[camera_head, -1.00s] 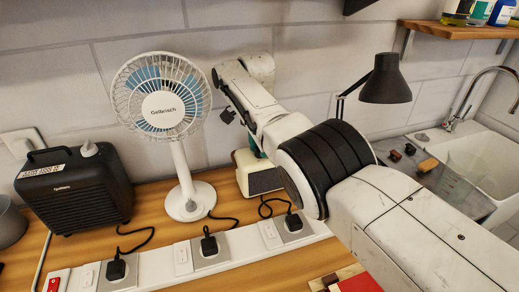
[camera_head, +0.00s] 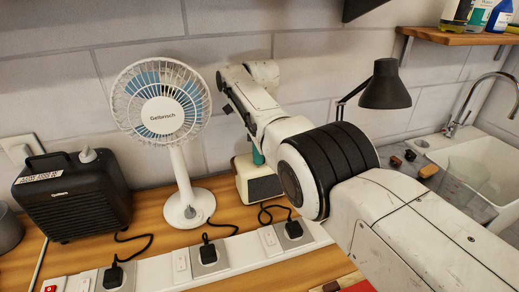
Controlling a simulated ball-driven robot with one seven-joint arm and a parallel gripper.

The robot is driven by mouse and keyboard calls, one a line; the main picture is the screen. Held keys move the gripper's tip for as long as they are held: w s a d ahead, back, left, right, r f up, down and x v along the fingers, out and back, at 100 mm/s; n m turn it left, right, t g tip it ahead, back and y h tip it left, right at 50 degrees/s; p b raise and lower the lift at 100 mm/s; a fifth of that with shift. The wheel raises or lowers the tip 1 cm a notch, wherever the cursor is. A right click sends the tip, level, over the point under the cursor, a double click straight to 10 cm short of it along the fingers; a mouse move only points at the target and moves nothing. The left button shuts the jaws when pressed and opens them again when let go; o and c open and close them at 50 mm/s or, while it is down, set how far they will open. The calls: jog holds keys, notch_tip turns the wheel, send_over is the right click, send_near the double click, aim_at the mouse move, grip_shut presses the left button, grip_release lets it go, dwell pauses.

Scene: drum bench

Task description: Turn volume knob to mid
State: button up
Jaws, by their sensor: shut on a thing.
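A small cream box-shaped device (camera_head: 260,187) with a dark front stands on the wooden bench, right of the fan. My arm comes in from the right and partly covers it. My gripper (camera_head: 257,157) is low behind my arm, at the top of the cream device, where a small teal part shows. The fingers are mostly hidden, and the knob between them cannot be made out. A black box (camera_head: 73,203) with a handle stands at the far left. It has a pale knob (camera_head: 87,155) on top, and my gripper is well away from it.
A white fan (camera_head: 161,110) stands left of the cream device. A power strip (camera_head: 165,268) with several plugs and black cords runs along the front. A black lamp (camera_head: 387,86) and a sink (camera_head: 470,155) are at the right. A wooden shelf (camera_head: 470,36) hangs above.

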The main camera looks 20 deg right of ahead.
jog(key=shift+m+p, duration=0.35)
jog(key=shift+m, duration=0.85)
jog(key=o, duration=1.1)
jog(key=shift+c, duration=0.2)
notch_tip(320, 180, up, 11)
jog(key=p, duration=0.2)
jog(key=shift+w+d, duration=0.2)
jog(key=shift+d, duration=0.05)
jog(key=shift+f, duration=0.1)
